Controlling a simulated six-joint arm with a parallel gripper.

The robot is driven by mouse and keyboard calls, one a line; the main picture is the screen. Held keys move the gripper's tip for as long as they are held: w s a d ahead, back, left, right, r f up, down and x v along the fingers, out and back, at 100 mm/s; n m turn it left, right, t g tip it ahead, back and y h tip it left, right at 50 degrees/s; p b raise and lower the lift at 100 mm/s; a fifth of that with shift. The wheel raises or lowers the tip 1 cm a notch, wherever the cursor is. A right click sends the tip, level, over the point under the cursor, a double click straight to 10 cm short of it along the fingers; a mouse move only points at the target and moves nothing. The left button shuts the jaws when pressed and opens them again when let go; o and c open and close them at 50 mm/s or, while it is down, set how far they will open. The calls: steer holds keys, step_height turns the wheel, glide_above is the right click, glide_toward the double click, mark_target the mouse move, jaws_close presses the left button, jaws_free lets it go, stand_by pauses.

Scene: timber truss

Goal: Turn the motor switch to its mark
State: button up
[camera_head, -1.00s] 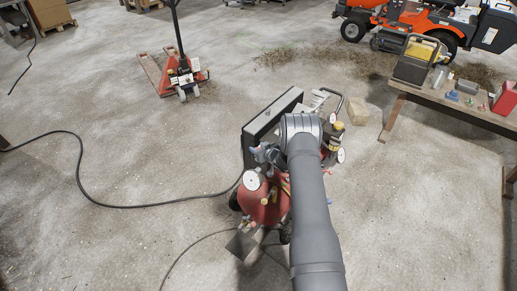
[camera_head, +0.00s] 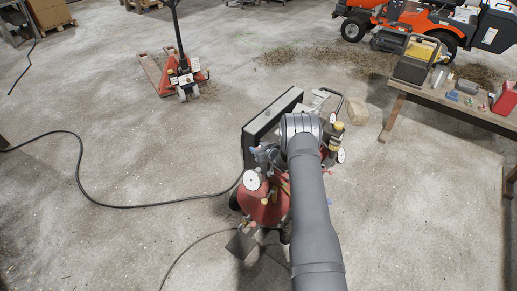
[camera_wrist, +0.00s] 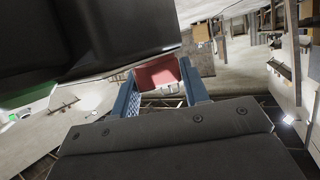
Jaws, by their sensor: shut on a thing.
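My gripper (camera_wrist: 157,82) shows in the wrist view with two blue fingers, one on each side of a red block-like part. It is shut on this red part, which looks like the knob of the motor switch (camera_wrist: 158,73). The switch's mark cannot be made out. In the head view, a red compressor (camera_head: 262,209) with pressure gauges stands on the floor, and my arm reaches over it. The arm hides much of the compressor, and the switch cannot be made out there.
A large black panel (camera_head: 262,128) stands close behind the compressor. A black cable (camera_head: 130,206) runs left over the floor. A bench (camera_head: 455,103) with tools is at the right, and a red pallet jack (camera_head: 183,77) is at the back left. The floor between is mostly clear.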

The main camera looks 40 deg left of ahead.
stand_by(0.3)
steer(key=o, duration=0.9)
steer(key=shift+o, duration=0.2)
steer(key=v, duration=1.7)
steer(key=shift+d, duration=0.2)
steer(key=shift+s+r, duration=0.1)
steer(key=shift+s, duration=0.05)
